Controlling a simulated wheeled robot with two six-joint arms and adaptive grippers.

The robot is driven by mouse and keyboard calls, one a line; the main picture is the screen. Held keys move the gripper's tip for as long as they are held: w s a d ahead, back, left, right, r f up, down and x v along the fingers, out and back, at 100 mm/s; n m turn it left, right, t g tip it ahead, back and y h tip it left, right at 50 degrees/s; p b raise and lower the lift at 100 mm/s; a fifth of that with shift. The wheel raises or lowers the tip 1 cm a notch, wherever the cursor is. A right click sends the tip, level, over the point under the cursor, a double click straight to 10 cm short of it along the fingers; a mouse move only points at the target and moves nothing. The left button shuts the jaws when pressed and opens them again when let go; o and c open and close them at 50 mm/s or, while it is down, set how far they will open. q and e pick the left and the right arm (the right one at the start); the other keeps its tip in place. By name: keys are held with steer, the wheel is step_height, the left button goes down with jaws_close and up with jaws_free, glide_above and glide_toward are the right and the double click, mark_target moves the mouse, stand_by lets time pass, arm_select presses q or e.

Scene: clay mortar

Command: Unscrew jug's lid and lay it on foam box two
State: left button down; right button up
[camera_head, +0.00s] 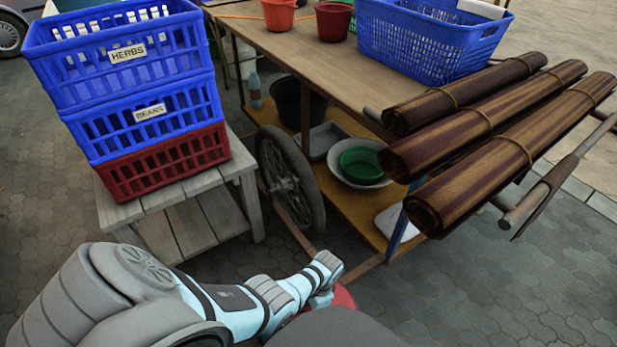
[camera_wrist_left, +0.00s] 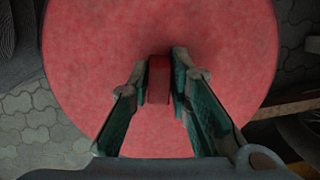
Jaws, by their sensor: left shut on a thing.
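My left gripper (camera_wrist_left: 160,72) has its fingertips on either side of a small red block-like piece (camera_wrist_left: 159,68) in the left wrist view. The piece stands out over a broad round pinkish-red disc (camera_wrist_left: 90,60). I cannot tell whether this piece is the jug's lid or whether it is fixed to the disc. In the head view the disc shows only as a small red edge (camera_head: 343,298) beside my left wrist, and the fingertips are hidden. No jug body and no marked foam box can be made out. My right gripper is not in view.
A wooden cart (camera_head: 295,45) holds rolled mats (camera_head: 490,125), a blue basket (camera_head: 420,45) and small red pots. A slatted bench (camera_head: 140,205) with stacked crates (camera_head: 165,165) stands at left. The cart wheel (camera_head: 290,180) is near my left arm. Paving lies clear at right.

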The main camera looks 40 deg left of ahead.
mark_target(308, 309)
arm_select(q)
steer(key=shift+d+n+h, duration=0.2)
steer(key=shift+n+h, duration=0.1)
steer(key=shift+n, duration=0.8)
steer(key=shift+w+r, duration=0.1)
steer(key=shift+w, duration=0.05)
steer(key=shift+w+n, duration=0.1)
steer(key=shift+n, duration=0.2)
steer(key=shift+a, duration=0.1)
steer(key=shift+r+p, duration=0.9)
steer(key=shift+p, duration=0.1)
steer(key=shift+a+r+p, duration=0.1)
steer(key=shift+r+p, duration=0.6)
steer(key=shift+r, duration=0.05)
step_height(308, 309, up, 4)
steer(key=p, duration=0.4)
steer(key=shift+r, duration=0.15)
steer(key=shift+r+p, duration=0.85)
steer(key=shift+p, duration=0.25)
steer(key=shift+f, duration=0.1)
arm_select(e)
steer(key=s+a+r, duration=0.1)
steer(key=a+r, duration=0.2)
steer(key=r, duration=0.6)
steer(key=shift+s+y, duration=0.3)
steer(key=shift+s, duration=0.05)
